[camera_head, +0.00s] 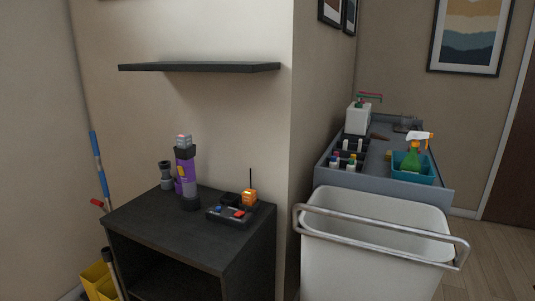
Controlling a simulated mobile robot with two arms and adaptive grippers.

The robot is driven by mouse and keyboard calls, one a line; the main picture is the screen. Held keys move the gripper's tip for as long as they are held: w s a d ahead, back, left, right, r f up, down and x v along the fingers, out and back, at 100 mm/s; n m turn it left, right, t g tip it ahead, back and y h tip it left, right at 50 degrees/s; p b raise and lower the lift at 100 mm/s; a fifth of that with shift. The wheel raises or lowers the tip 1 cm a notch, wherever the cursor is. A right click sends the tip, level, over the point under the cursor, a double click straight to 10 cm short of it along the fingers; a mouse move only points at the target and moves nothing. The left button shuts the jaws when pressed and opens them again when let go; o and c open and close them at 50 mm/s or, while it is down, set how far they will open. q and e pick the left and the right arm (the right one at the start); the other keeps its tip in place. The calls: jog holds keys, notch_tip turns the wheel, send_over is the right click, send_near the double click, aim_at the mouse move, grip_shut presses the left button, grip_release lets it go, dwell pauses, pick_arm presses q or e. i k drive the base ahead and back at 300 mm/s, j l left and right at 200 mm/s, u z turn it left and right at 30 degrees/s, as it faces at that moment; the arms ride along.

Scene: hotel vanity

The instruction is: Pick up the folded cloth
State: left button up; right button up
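I cannot make out a folded cloth anywhere in the head view. Neither of my grippers is in view.
A dark shelf (200,67) above is empty. At right, a grey cart (432,192) carries a teal caddy (412,173) and white jug (358,118), behind a white bin (365,265).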

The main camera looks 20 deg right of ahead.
aim_at(388, 156)
jog(key=i+l+u, duration=0.25)
jog(key=l, duration=1.1)
jog(key=l+u, duration=0.25)
jog(key=l, duration=1.15)
